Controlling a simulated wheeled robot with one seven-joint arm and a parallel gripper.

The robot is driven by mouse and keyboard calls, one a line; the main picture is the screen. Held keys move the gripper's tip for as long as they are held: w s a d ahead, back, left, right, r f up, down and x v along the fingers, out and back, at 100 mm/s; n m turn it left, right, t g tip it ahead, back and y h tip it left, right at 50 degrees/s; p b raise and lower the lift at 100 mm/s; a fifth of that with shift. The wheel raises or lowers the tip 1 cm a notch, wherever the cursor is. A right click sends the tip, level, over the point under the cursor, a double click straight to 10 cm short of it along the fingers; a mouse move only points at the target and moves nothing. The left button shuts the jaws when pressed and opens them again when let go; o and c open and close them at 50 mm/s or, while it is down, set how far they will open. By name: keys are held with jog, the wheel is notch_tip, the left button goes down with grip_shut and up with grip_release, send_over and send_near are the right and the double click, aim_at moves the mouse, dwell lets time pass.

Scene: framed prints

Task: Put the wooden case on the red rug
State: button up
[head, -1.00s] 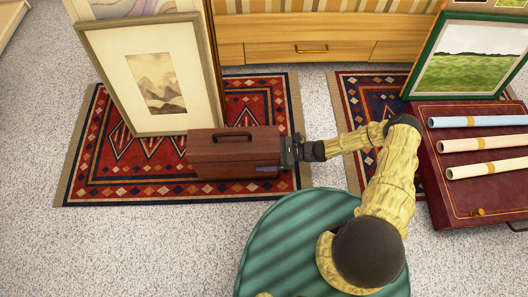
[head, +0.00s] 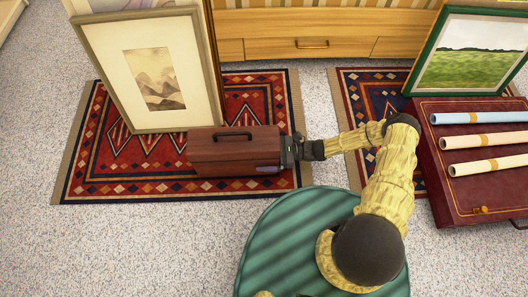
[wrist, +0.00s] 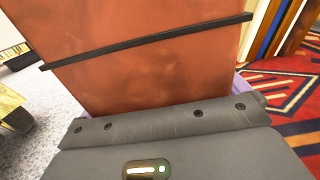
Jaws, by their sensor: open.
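The wooden case (head: 235,155) is a reddish-brown box with a dark handle on top. It stands upright over the right part of the red rug (head: 85,180), near its front edge, and looks to rest on it. My gripper (head: 287,152) is at the case's right end, with one lilac finger along its near side; the far finger is hidden. In the wrist view the case (wrist: 150,65) fills the middle, with a dark strip across it and lilac finger parts at both sides. The jaws are open around the case.
A framed mountain print (head: 155,75) leans behind the case, close to it. A second rug (head: 350,85), a green-framed landscape (head: 470,55) and a dark red chest (head: 460,195) with paper rolls are at right. A wooden drawer unit (head: 310,48) stands behind. Speckled floor is clear at front left.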

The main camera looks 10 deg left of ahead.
jog(key=p+v, duration=0.3)
jog(key=v, duration=0.9)
jog(key=shift+r+p, duration=0.15)
jog(key=shift+p, duration=0.15)
jog(key=d+r+n+h, duration=0.3)
jog(key=r+h, duration=0.1)
jog(key=r, duration=0.3)
jog(key=w+d+r+n+h, duration=0.1)
jog(key=d+r+n+h, duration=0.3)
jog(key=r, duration=0.3)
jog(key=d+r+n+h, duration=0.2)
jog(key=r+n+h, duration=0.1)
jog(key=r+h, duration=0.3)
jog(key=s+d+r+n+t+h, duration=0.1)
jog(key=s+r+n+t, duration=0.1)
jog(key=r, duration=0.7)
jog(key=s+d+r+n+t+h, duration=0.2)
jog(key=s+r+n+t, duration=0.1)
jog(key=r, duration=0.6)
jog(key=shift+s+r+t+h, duration=0.35)
jog(key=shift+s+t, duration=0.45)
jog(key=shift+s, duration=0.3)
